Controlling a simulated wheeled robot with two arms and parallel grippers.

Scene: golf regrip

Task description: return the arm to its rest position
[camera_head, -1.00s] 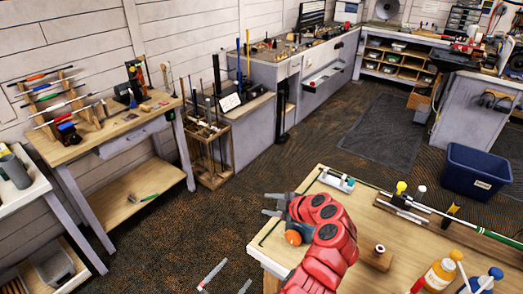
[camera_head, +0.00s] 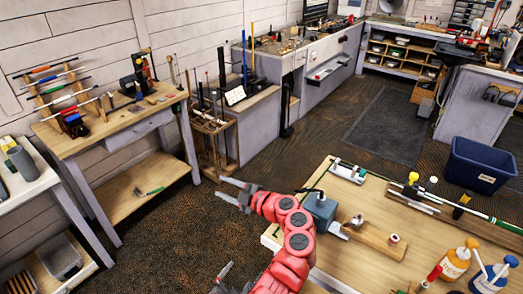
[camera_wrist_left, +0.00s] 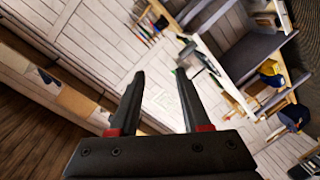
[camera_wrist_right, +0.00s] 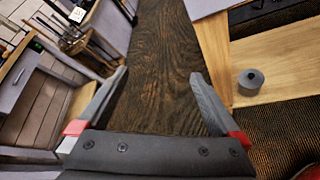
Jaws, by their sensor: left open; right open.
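In the left wrist view, the open fingers (camera_wrist_left: 160,85) show a tilted white plank wall beyond.
A blue-grey vise (camera_head: 320,210) and a wooden block (camera_head: 375,237) sit on the workbench beside my red arm. A green-shafted club (camera_head: 470,211) and bottles (camera_head: 455,262) lie farther right. A side table (camera_head: 110,130) stands left. Floor between is clear.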

